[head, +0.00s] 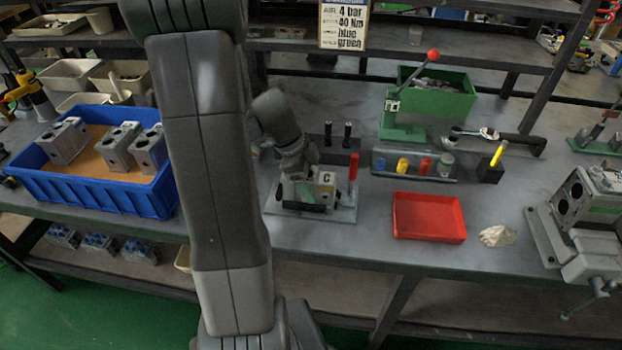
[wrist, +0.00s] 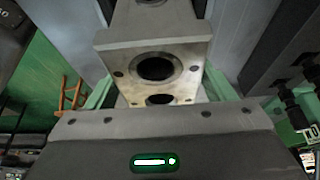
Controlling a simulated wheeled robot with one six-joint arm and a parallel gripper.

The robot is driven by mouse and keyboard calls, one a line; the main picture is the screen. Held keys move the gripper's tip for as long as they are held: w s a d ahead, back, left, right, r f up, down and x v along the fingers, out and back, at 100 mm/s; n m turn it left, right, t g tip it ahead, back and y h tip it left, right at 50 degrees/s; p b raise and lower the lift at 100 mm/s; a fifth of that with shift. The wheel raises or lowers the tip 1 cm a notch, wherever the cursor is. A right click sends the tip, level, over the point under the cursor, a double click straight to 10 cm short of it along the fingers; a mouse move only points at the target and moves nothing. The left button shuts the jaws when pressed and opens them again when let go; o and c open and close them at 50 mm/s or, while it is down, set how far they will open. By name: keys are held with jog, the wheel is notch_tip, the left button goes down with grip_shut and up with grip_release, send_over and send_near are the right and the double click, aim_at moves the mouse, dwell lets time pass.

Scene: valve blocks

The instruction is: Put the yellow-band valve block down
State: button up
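A grey metal valve block (wrist: 155,45) fills the middle of the wrist view, with a large round bore facing the camera. My gripper (wrist: 158,88) has its green-edged fingers along both sides of this block and appears shut on it. In the head view my gripper (head: 302,192) is low over a light base plate (head: 345,214) on the bench, beside a pale plate marked C (head: 327,178). My gripper and arm hide most of the block there. I cannot make out a yellow band, or whether the block touches the base plate.
A red tray (head: 429,217) lies to the right, with a white cloth (head: 497,235) beside it. A red pin (head: 353,167) and black fittings stand close to the base plate. A blue crate (head: 90,195) with several valve blocks is at left. A vise (head: 590,245) is at far right.

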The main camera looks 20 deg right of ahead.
aim_at(314, 174)
jog(key=shift+r, duration=0.1)
jog(key=shift+r+p, duration=0.2)
jog(key=shift+p, duration=0.15)
jog(key=v, duration=1.1)
jog(key=shift+w+a+r, duration=0.15)
jog(key=shift+w+r, duration=0.05)
jog(key=shift+r, duration=0.1)
jog(key=x, duration=1.2)
jog(key=shift+s+f+b, duration=0.15)
jog(key=shift+f+b, duration=0.1)
jog(key=shift+b, duration=0.05)
notch_tip(314, 174, up, 3)
jog(key=shift+f, duration=0.1)
jog(key=shift+r, duration=0.35)
